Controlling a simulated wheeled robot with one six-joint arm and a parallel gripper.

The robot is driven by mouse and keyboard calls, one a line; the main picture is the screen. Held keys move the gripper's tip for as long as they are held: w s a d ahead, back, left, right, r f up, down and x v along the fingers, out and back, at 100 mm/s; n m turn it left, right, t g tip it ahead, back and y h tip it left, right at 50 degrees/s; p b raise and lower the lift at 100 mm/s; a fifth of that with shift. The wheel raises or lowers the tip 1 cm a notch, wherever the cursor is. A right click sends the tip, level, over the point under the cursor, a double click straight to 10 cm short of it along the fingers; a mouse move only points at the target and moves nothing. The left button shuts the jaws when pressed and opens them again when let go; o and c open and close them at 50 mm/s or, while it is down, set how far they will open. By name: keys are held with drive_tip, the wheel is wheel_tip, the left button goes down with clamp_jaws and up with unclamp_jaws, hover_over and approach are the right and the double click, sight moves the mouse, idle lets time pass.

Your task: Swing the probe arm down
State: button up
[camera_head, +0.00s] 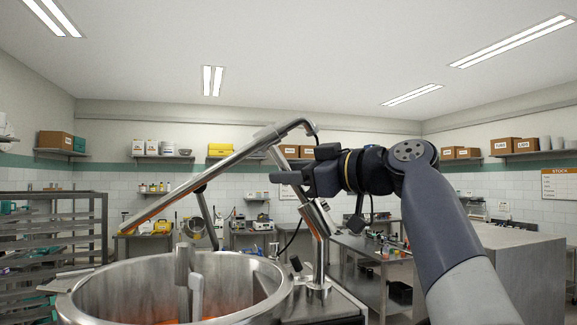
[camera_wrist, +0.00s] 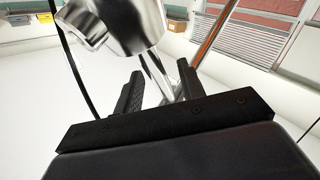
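The probe arm (camera_head: 220,165) is a long steel bar in the head view. It slopes from a raised bend at upper right down to a low end at left, above the kettle (camera_head: 262,315). Its slanted steel post (camera_head: 314,222) stands on a mount beside the kettle's right rim. My gripper (camera_head: 277,178) points left and overlaps the post below the bend. In the wrist view my gripper (camera_wrist: 161,86) has its two black fingers apart. A thin metal rod shows between them; I cannot tell whether they touch it. A shiny steel cylinder (camera_wrist: 132,22) is close above the fingers.
The open kettle holds upright paddles (camera_head: 190,272) and something orange low inside. A rack (camera_head: 50,235) stands at left. A steel table (camera_head: 375,270) and a large counter (camera_head: 520,265) stand at right. A black cable hangs near the post.

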drive_tip(key=shift+w+a, duration=0.25)
drive_tip(key=shift+a, duration=0.1)
clamp_jaws()
idle(1.3)
